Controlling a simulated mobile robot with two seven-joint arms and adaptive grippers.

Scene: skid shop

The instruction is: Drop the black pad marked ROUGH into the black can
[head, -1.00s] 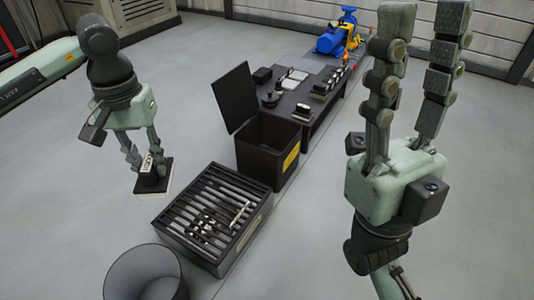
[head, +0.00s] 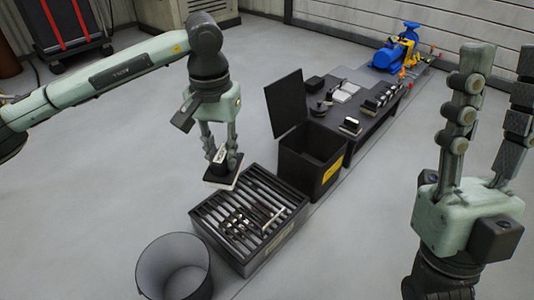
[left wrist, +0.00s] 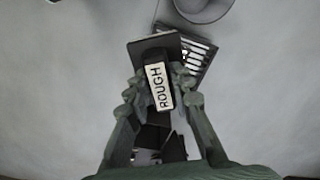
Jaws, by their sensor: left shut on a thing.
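The black pad marked ROUGH (head: 221,180) is in my left gripper (head: 221,163), its fingers shut on the pad's raised block. In the left wrist view the label ROUGH on the pad (left wrist: 158,85) reads clearly between the fingers. The pad hangs above the far left corner of the slatted black box. The open round can (head: 174,268), dark grey to black, stands at the bottom left of the head view, nearer than the pad, and looks empty. My right gripper (head: 495,120) points up at the right, fingers wide apart and empty.
The slatted black box (head: 281,240) with several metal tools on it stands beside the can. Behind it are an open-lidded black bin (head: 310,165) with a yellow label and a low black table (head: 375,130) with several blocks. The floor at left is clear.

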